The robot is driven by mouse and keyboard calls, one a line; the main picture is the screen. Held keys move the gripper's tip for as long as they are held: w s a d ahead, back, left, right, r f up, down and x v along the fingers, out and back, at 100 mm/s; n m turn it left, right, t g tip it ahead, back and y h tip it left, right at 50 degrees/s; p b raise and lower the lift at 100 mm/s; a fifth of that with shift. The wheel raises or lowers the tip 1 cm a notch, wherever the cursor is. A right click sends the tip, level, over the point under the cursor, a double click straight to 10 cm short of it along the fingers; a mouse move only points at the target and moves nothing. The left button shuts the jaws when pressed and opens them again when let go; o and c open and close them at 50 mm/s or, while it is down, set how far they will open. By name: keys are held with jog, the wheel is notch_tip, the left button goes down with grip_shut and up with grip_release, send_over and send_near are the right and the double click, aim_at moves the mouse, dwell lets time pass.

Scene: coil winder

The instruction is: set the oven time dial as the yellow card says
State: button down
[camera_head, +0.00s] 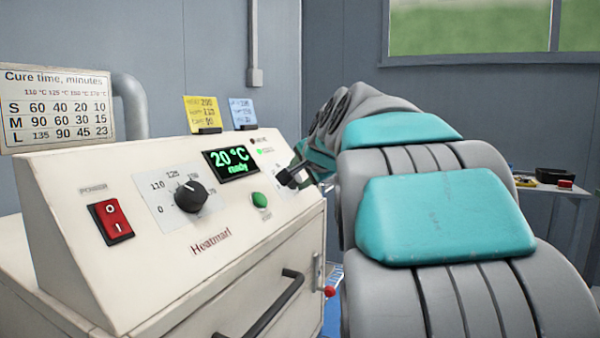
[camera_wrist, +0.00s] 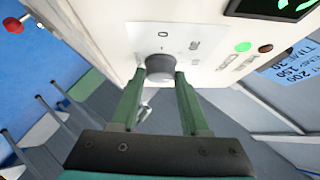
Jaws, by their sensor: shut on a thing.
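The white oven (camera_head: 120,285) has a sloped panel with a green-lit display (camera_head: 231,162) reading 20 °C ready. The yellow card (camera_head: 201,113) stands on its top edge; its small writing is only partly legible, with 200 on the first line. The time dial (camera_head: 284,178) is at the panel's right end, partly hidden by my gripper (camera_head: 296,172). In the wrist view my gripper (camera_wrist: 161,80) has its two green fingers on either side of the dark, round time dial (camera_wrist: 159,64), shut on it. The dial's pointer and most of its scale cannot be read.
A temperature dial (camera_head: 191,196), red power switch (camera_head: 111,221) and green button (camera_head: 259,200) share the panel. A blue card (camera_head: 243,112) stands beside the yellow one. A cure-time chart (camera_head: 56,107) is at left. The door handle (camera_head: 262,309) sticks out below.

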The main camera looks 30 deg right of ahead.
jog(key=shift+w+r+m+g+h, duration=0.1)
jog(key=shift+m+g+h, duration=0.05)
jog(key=shift+m+g, duration=1.05)
jog(key=shift+w+r+m+g+h, duration=0.15)
jog(key=shift+m+g, duration=0.65)
jog(key=shift+m, duration=0.7)
jog(key=shift+c, duration=2)
grip_release()
jog(key=v, duration=0.7)
jog(key=shift+s+r, duration=0.25)
jog(key=shift+r, duration=0.05)
jog(key=shift+s+a, duration=0.15)
